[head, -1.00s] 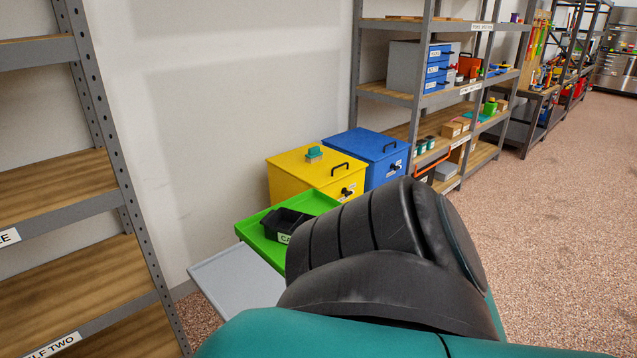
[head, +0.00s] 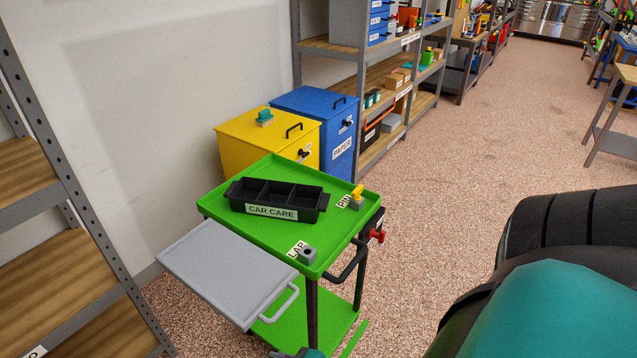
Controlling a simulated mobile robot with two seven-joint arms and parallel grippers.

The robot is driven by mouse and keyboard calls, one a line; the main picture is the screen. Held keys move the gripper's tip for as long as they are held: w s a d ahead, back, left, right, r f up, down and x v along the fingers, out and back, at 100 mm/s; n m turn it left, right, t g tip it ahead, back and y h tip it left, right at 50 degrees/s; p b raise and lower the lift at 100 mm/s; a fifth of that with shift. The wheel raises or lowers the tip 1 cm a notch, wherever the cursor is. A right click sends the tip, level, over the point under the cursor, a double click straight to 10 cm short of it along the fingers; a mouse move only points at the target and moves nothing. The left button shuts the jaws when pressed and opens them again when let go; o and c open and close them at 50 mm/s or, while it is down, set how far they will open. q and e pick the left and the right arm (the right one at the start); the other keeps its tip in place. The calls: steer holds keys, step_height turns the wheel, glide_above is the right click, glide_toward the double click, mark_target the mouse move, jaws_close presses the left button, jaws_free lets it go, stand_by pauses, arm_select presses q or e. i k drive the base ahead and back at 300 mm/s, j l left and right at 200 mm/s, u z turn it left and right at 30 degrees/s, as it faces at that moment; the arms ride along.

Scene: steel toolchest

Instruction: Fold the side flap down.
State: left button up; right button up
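The side flap (head: 225,270) is a flat grey panel on the left side of a green cart (head: 342,232). It stands out roughly level with the cart's top. A grey bar handle (head: 279,304) is at its near right end. A grey block with a dark hole (head: 307,255) sits at the tray's near corner, beside a label reading "LAP". A yellow-topped pin (head: 357,195) stands in a grey block at the right corner, by a "PIN" label.
A black tray marked CAR CARE (head: 278,197) sits on the cart. A black push handle (head: 348,265) and red knob (head: 377,236) are on its right side. Yellow (head: 245,150) and blue (head: 308,103) bins stand behind. Shelving (head: 60,265) is close at left. Floor at right is open.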

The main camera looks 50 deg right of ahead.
mark_target(235, 277)
steer(key=i+j+z, duration=0.1)
steer(key=z, duration=0.3)
steer(key=i+j+z, duration=0.1)
steer(key=z, duration=0.35)
steer(key=i+j+z, duration=0.1)
steer(key=j+z, duration=0.15)
steer(key=z, duration=0.15)
steer(key=i+j+z, duration=0.15)
steer(key=j+z, duration=0.7)
steer(key=i+l, duration=0.05)
steer(key=l, duration=0.05)
